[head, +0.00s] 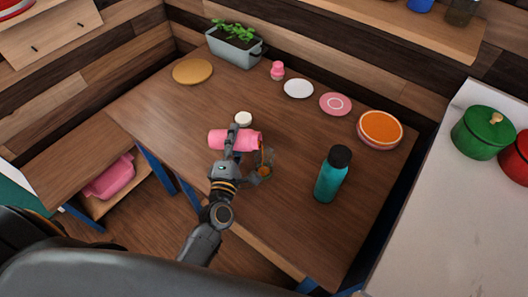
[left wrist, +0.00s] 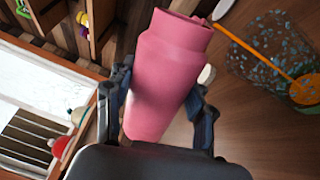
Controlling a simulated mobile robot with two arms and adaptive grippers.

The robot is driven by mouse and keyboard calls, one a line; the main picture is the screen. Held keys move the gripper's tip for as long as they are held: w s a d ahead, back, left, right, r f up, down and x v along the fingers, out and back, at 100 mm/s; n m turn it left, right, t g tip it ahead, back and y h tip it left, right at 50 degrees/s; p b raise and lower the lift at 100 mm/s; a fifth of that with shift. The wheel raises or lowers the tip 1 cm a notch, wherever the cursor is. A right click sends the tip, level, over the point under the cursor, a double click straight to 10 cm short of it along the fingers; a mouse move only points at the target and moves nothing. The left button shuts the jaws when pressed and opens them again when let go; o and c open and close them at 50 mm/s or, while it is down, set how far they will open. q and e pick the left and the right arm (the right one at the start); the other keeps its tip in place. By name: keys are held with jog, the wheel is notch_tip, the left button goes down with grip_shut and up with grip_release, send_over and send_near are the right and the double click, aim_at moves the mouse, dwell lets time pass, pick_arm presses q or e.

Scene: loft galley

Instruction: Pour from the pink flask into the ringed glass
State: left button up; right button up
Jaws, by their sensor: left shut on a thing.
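The pink flask (head: 220,140) is tipped almost onto its side above the table, its mouth end toward the right. My left gripper (head: 232,141) is shut around its body, and the left wrist view shows the flask (left wrist: 165,75) between both fingers (left wrist: 160,105). A clear glass (head: 267,155) stands just right of the flask's mouth, partly behind my gripper. In the left wrist view the speckled clear glass (left wrist: 262,50) has an orange stick-like line and a round orange part. I cannot tell whether liquid is flowing. My right gripper is not in view.
A small white round thing (head: 243,117) lies just behind the flask. A teal bottle (head: 328,182) with a black cap stands right of the glass. Plates, a small pink bottle (head: 277,71) and a planter (head: 232,50) line the back. The table's left part is clear.

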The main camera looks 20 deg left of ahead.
pick_arm(q)
jog(key=shift+d+f+m, duration=0.15)
jog(key=shift+f+m, duration=0.05)
jog(key=shift+m, duration=0.7)
dwell(0.5)
jog(key=shift+d+r+m+h+p, duration=0.2)
jog(key=shift+r+m+p, duration=0.25)
jog(key=shift+m+p, duration=0.45)
jog(key=shift+d+r+m+h+p, duration=0.1)
jog(key=shift+d+r+m+p, duration=0.25)
jog(key=shift+m+p, duration=0.55)
dwell(1.0)
